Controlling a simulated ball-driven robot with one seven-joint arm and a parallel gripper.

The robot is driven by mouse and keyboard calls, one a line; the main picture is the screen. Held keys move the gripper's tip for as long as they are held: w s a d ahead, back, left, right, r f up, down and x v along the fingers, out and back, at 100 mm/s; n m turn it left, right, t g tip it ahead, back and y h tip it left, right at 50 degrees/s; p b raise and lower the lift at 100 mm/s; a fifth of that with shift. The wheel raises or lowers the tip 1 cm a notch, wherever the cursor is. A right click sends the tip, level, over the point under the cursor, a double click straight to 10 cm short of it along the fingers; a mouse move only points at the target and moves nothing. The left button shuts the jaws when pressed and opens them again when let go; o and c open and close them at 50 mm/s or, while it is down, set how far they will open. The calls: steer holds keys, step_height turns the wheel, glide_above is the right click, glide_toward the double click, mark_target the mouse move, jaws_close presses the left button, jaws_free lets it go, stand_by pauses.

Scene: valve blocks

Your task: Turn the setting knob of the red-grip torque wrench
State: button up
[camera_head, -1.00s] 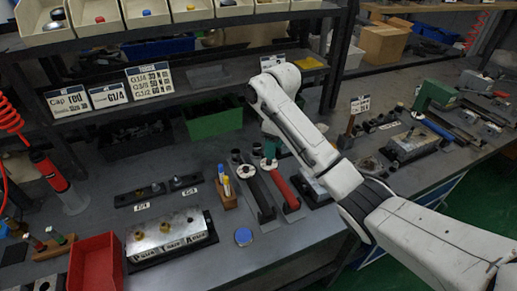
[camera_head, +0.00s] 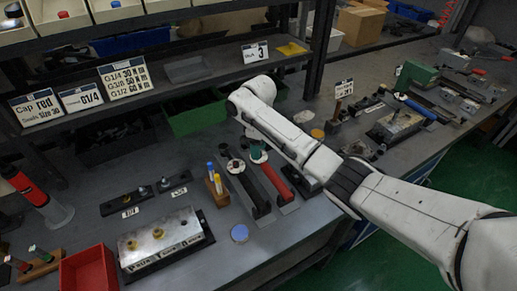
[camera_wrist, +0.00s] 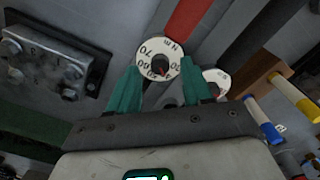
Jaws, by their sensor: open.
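The red-grip torque wrench (camera_head: 277,178) lies on the bench, right of a black-grip wrench (camera_head: 249,190). Its red grip also shows at the top of the wrist view (camera_wrist: 187,24). In the head view my arm mostly hides the gripper. The black wrench's dial (camera_wrist: 216,82) sits just outside the right finger.
A wooden holder with yellow and blue pens (camera_head: 215,180) stands left of the wrenches. A metal block (camera_head: 160,240), a red bin (camera_head: 88,272) and a blue disc (camera_head: 240,233) lie nearer. A shelf (camera_head: 190,75) overhangs the back. Another metal block (camera_wrist: 52,55) shows beside the gripper.

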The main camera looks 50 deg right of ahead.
steer(key=shift+f, duration=0.65)
steer(key=shift+c, duration=0.5)
jaws_close()
